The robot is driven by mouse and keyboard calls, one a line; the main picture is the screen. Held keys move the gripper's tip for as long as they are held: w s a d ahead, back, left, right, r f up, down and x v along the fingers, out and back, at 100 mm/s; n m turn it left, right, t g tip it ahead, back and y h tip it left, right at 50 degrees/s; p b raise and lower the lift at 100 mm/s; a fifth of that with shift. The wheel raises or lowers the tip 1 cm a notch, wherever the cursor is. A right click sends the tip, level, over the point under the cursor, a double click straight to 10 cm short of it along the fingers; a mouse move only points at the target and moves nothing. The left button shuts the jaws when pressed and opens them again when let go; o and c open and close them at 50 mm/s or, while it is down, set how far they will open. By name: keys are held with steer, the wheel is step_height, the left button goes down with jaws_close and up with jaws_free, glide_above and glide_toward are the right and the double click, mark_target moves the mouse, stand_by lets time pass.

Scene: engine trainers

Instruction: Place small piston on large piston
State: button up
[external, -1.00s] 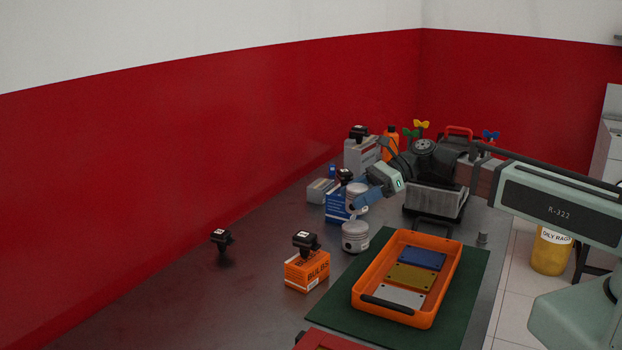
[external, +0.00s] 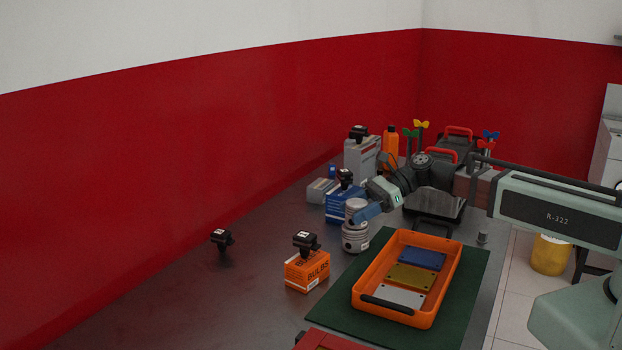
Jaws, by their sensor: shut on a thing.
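The large piston (external: 355,243) is a grey ringed cylinder standing upright on the dark bench, left of the green mat. The small piston (external: 355,205), also grey, is upright directly above it, and the two overlap in the picture. I cannot tell whether the small piston rests on the large one or is just above it. My gripper (external: 366,212), with blue fingers, reaches in from the right and is shut on the small piston. Its fingers hide part of the small piston's side.
An orange tray (external: 447,283) with blue, yellow and grey plates lies on the green mat (external: 331,308). An orange bulbs box (external: 307,272) stands front left of the pistons. A blue box (external: 343,207) is close behind them. Bench space at left is mostly clear.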

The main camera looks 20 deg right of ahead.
steer(key=o, duration=1.2)
steer(key=shift+d+r, duration=0.2)
steer(key=shift+r, duration=0.4)
steer(key=v, duration=1.1)
steer(key=shift+d, duration=0.3)
